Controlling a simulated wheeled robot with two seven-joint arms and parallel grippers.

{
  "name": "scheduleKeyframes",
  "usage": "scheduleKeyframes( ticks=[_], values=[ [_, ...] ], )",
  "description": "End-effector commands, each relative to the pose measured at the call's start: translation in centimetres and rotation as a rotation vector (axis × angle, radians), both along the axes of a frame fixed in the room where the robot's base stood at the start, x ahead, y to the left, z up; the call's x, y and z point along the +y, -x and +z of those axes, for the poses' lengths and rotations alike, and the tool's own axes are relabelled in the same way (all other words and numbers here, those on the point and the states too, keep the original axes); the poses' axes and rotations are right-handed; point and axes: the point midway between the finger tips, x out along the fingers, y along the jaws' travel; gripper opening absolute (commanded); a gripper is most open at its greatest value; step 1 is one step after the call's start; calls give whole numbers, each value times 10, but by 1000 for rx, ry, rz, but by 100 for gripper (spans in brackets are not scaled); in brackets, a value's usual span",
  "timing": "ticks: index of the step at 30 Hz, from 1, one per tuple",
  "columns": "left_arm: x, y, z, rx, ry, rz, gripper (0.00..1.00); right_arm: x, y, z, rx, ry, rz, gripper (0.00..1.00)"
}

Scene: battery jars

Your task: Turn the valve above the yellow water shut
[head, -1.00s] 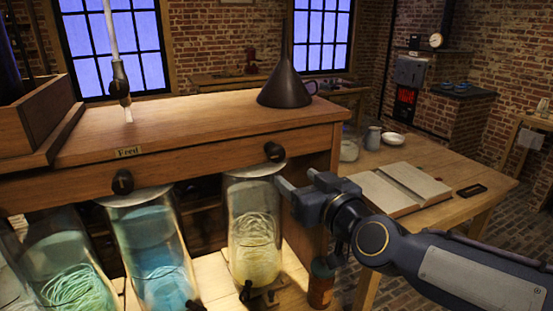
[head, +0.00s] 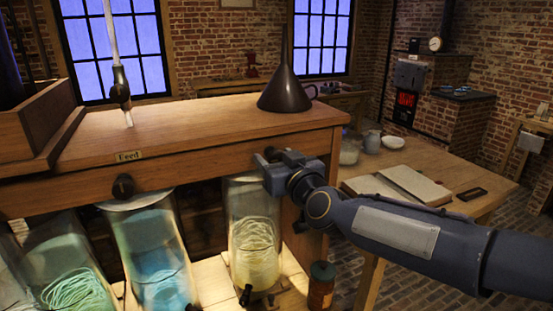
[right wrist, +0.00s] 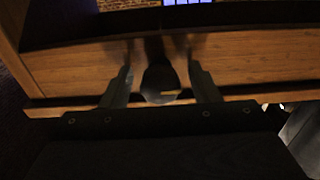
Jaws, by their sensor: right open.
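The jar of yellow water (head: 254,240), with pale coils inside, stands under the right end of the wooden shelf front. Its valve, a dark round knob (right wrist: 160,84) on the wooden front, shows in the right wrist view between my fingers. In the head view my right gripper (head: 267,166) mostly covers the knob. The right gripper is open, with one finger on each side of the knob; a gap shows on both sides in the wrist view. I cannot tell which way the valve is turned. My left gripper is not in view.
Another dark valve (head: 123,187) sits above the blue jar (head: 158,255), and a green jar (head: 70,270) stands further left. A dark funnel (head: 286,90) stands on the shelf top (head: 190,118). A reddish-brown bottle (head: 321,286) stands below my right arm. An open book (head: 405,188) lies on the right table.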

Motion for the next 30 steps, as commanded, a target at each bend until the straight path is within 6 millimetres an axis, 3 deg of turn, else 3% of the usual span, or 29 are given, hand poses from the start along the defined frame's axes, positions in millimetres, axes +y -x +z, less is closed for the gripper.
scheduleKeyframes(
  ticks=[1,11,20,30],
  values=[
    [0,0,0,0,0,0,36,0,0,0,0,0,0,56],
    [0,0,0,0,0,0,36,0,0,0,0,0,0,12],
    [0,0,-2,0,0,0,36,0,1,-1,12,-34,0,12],
    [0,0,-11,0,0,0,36,0,1,-2,86,-238,1,12]
  ],
)
